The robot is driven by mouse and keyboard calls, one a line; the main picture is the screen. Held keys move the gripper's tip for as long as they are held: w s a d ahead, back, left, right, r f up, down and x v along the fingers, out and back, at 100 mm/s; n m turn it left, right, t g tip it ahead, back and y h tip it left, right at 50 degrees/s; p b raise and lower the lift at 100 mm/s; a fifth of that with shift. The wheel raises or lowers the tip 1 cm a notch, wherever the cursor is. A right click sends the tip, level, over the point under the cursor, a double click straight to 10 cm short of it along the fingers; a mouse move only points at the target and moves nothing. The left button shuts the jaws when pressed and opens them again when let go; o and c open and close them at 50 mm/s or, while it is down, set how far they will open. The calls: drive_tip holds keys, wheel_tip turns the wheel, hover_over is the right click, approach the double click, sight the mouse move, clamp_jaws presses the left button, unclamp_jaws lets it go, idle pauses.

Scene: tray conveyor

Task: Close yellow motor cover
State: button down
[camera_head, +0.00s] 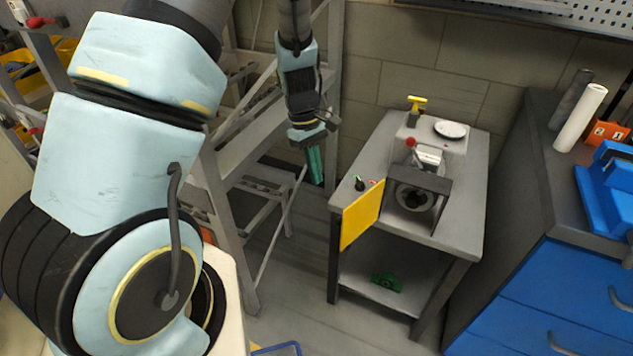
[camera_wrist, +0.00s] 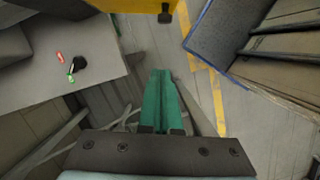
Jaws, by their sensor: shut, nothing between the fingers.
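The yellow motor cover (camera_head: 361,214) is a flat panel standing swung open at the front left edge of the grey table. The motor (camera_head: 405,199) is exposed behind it, inside a dark frame. My gripper (camera_head: 316,180) points down, left of the table and apart from the cover. Its green fingers are together and empty, and they also show in the wrist view (camera_wrist: 162,75). A yellow piece (camera_wrist: 140,5) at the top of the wrist view seems to be the cover, mostly cut off.
The grey table (camera_head: 460,240) carries a black switch (camera_head: 359,184), a red-knobbed lever (camera_head: 411,143) and a white disc (camera_head: 450,129). A green part (camera_head: 387,282) lies on its lower shelf. A grey stair frame (camera_head: 235,230) stands left of my gripper. Blue drawers (camera_head: 560,300) stand right.

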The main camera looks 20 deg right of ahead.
sight(357, 212)
drive_tip(key=s+d+f+p, duration=0.2)
drive_tip(key=s+f+p, duration=0.1)
drive_tip(key=s+f, duration=0.2)
drive_tip(key=shift+x, duration=1.45)
drive_tip(key=shift+w+d, duration=0.1)
